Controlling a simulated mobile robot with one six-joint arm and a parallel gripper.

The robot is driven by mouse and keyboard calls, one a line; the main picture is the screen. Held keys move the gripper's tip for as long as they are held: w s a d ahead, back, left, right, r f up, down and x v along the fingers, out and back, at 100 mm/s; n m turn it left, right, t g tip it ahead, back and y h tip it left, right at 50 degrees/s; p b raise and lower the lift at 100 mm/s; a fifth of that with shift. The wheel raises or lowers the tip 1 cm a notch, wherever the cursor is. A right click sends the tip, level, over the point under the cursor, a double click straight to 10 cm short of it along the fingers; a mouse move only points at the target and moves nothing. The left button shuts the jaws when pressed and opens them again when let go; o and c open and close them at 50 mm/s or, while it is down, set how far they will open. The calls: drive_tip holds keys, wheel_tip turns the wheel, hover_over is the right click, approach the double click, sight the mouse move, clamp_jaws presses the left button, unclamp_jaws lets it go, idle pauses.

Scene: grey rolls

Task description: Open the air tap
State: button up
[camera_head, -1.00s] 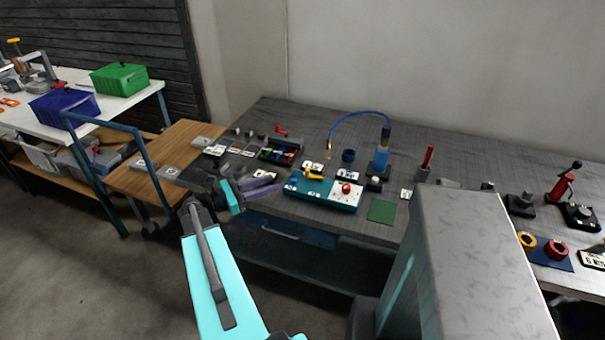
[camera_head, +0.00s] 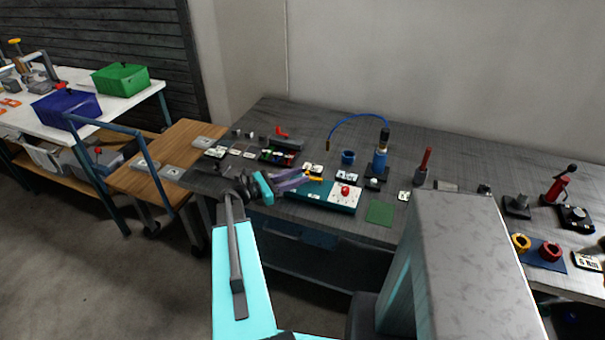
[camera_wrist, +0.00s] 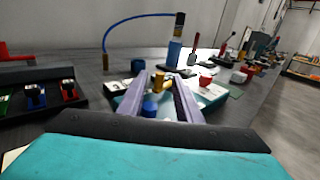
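A teal panel (camera_head: 338,204) lies on the grey bench. It carries a yellow lever (camera_head: 314,179), a red round button (camera_head: 345,190) and a blue knob, which shows in the wrist view (camera_wrist: 150,108). No label names the air tap; the yellow lever looks like a tap handle. My gripper (camera_head: 308,178) is over the panel's left part, its purple fingers pointing right toward the lever. In the wrist view the fingers (camera_wrist: 160,80) are apart, with the yellow lever (camera_wrist: 159,81) showing between their tips. I cannot tell whether they touch it.
Behind the panel stand a blue cylinder (camera_head: 380,160) with a blue hose (camera_head: 352,119) and a blue cup (camera_head: 348,157). A dark tray with coloured parts (camera_wrist: 38,97) and a red handle (camera_head: 282,132) are at the left. A green mat (camera_head: 380,212) lies right of the panel.

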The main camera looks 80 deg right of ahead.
drive_tip(key=shift+x, duration=1.05)
clamp_jaws()
drive_tip(key=shift+d, duration=0.2)
drive_tip(key=shift+w+d+m+g+y, duration=0.1)
drive_tip(key=shift+d+m+g+y, duration=0.2)
drive_tip(key=shift+m+g+y, duration=0.5)
drive_tip(key=shift+d+m+g+y, duration=0.35)
drive_tip(key=shift+m+y, duration=0.35)
drive_tip(key=shift+y, duration=0.5)
